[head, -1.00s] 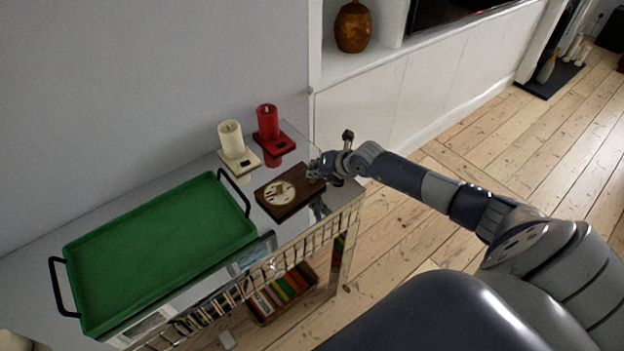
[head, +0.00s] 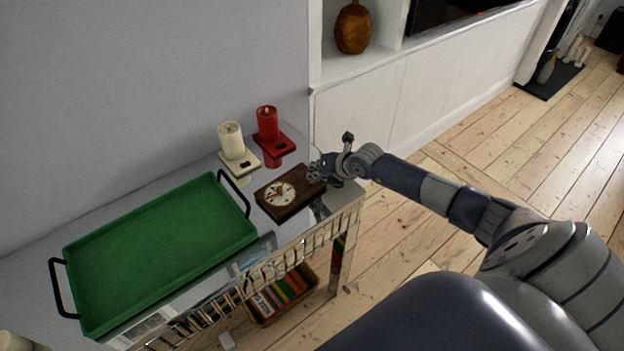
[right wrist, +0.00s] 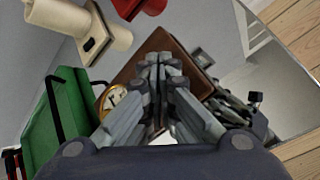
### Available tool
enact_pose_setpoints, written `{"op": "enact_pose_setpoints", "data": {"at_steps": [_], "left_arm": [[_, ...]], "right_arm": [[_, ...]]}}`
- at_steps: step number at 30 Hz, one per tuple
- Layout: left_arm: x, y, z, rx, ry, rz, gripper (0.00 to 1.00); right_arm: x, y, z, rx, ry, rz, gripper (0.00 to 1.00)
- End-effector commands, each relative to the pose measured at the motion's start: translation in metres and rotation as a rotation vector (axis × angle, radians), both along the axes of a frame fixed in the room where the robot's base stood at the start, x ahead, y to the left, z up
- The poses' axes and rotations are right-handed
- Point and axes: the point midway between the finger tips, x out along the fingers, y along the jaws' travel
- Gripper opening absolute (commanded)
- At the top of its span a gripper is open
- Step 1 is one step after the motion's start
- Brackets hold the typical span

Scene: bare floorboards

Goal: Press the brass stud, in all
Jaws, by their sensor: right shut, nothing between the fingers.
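A dark brown wooden box (head: 303,197) lies on the shelf top, with a round pale dial (head: 278,195) on its left part. In the right wrist view the dial (right wrist: 114,97) has a gold rim, and the box (right wrist: 133,70) shows behind my fingers. My right gripper (head: 315,171) is shut and empty, its fingertips over the right part of the box. In the right wrist view the closed fingers (right wrist: 158,62) hide the middle of the box. I cannot make out the brass stud; the fingers may hide it. My left gripper is out of view.
A green tray (head: 160,250) with black handles lies left of the box. A cream candle (head: 231,140) and a red candle (head: 267,123) stand on small bases behind it. A crate of books (head: 285,292) sits below. Floorboards are clear at right.

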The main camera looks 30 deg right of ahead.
Motion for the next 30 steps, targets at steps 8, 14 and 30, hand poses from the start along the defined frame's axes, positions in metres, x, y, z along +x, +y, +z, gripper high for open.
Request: {"op": "enact_pose_setpoints", "data": {"at_steps": [8,14,30], "left_arm": [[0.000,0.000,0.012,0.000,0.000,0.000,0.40],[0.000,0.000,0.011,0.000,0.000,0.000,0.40],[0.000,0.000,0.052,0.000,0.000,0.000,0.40]], "right_arm": [[0.000,0.000,0.012,0.000,0.001,0.001,0.00],[0.000,0.000,0.012,0.000,0.000,0.000,0.00],[0.000,0.000,0.056,0.000,-0.001,0.000,0.00]]}}
